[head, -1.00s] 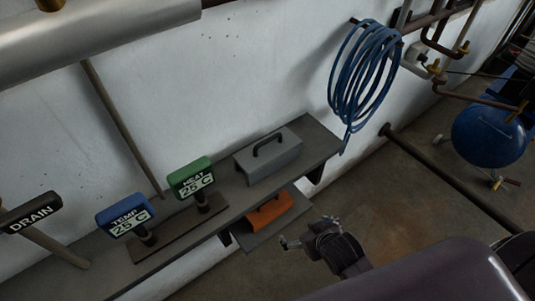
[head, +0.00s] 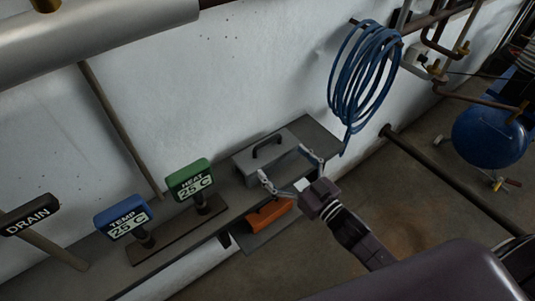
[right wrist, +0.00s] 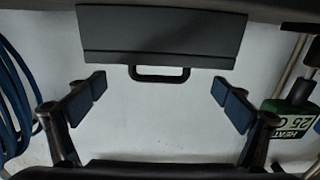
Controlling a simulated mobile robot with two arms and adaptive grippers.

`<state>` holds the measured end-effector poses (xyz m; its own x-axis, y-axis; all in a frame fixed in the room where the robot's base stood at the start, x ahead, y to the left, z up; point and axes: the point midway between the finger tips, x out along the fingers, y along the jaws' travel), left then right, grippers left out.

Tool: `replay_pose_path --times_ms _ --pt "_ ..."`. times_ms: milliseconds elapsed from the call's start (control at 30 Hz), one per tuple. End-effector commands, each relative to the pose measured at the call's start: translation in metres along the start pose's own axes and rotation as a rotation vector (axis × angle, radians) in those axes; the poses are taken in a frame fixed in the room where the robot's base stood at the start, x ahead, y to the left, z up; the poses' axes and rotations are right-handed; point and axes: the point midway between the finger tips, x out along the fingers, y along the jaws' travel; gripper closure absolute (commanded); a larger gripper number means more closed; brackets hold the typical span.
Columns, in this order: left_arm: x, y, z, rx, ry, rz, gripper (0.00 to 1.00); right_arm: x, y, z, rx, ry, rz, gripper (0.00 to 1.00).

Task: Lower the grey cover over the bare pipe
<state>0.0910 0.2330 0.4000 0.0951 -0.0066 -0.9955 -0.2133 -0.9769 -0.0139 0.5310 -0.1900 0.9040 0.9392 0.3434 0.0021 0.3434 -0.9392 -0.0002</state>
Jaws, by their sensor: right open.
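The grey cover (head: 258,160), a box-like piece with a black bar handle (head: 268,146) on top, rests on the dark shelf by the wall. In the right wrist view the cover (right wrist: 160,28) is at the top, its handle (right wrist: 160,74) pointing into the gap between the fingers. My right gripper (head: 284,162) is open at the cover's front right side. It also shows in the right wrist view (right wrist: 158,91), fingers wide apart and empty, not closed on the handle. I cannot tell which pipe is the bare one. My left gripper is not in view.
An orange handled piece (head: 268,214) sits on a lower ledge under my right gripper. Green HEAT (head: 188,180) and blue TEMP (head: 123,218) displays stand left on the shelf. A blue hose coil (head: 362,85) hangs to the right. A large silver pipe (head: 95,38) runs upper left.

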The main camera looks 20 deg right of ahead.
Motion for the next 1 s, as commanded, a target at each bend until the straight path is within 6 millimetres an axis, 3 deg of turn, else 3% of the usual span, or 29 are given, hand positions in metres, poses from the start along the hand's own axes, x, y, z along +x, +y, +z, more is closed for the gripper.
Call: replay_pose_path --times_ms 600,867,1000 --pt "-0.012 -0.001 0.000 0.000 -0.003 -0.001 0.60 0.066 0.000 -0.001 0.001 -0.001 0.002 0.05" --pt "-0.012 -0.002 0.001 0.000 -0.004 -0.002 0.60 0.069 0.000 0.000 0.000 -0.002 0.002 0.05" --pt "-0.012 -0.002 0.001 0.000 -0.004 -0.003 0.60 0.069 0.000 0.000 0.000 -0.002 0.002 0.17"
